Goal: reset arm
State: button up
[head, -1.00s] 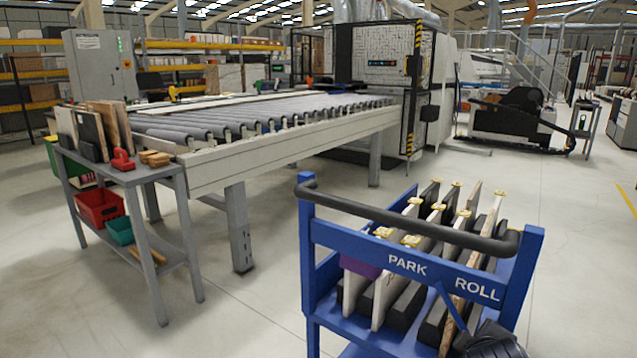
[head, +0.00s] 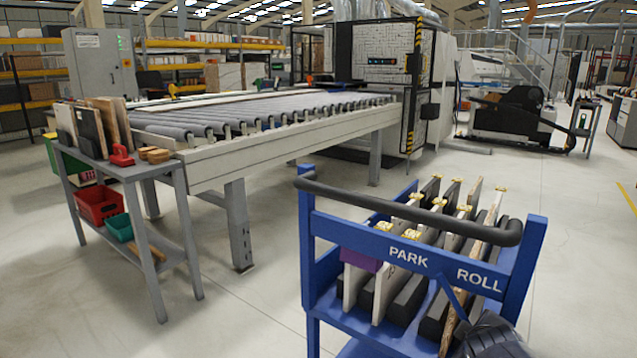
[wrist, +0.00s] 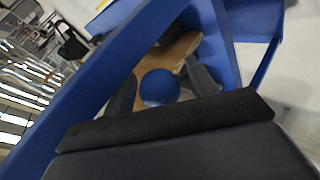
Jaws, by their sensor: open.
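My gripper (wrist: 162,70) shows in the wrist view, with a dark finger at either side and a black bar across its base. It is open, and nothing is clearly held between the fingers. A blue round shape (wrist: 160,88) and a tan wooden surface (wrist: 180,50) show between and beyond the fingers; whether they touch is unclear. Blue framework (wrist: 85,85) surrounds this view closely. In the head view, a dark part of my arm shows at the bottom right, beside the blue cart (head: 420,262). My fingers cannot be made out there.
The blue cart holds several upright panels (head: 383,290) between black dividers, under a dark handle (head: 400,215). A grey side table (head: 150,170) with boards and bins stands at left. A roller conveyor (head: 270,110) runs to a machine (head: 380,60). Open floor lies between.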

jog(key=shift+w+d+f, duration=0.15)
jog(key=shift+w+f, duration=0.3)
jog(key=shift+w+a+f+m+t+y+p, duration=0.3)
jog(key=shift+w+a+f+y+p, duration=0.1)
jog(key=shift+a+p, duration=0.2)
jog(key=shift+s+a, duration=0.1)
jog(key=shift+a, duration=0.05)
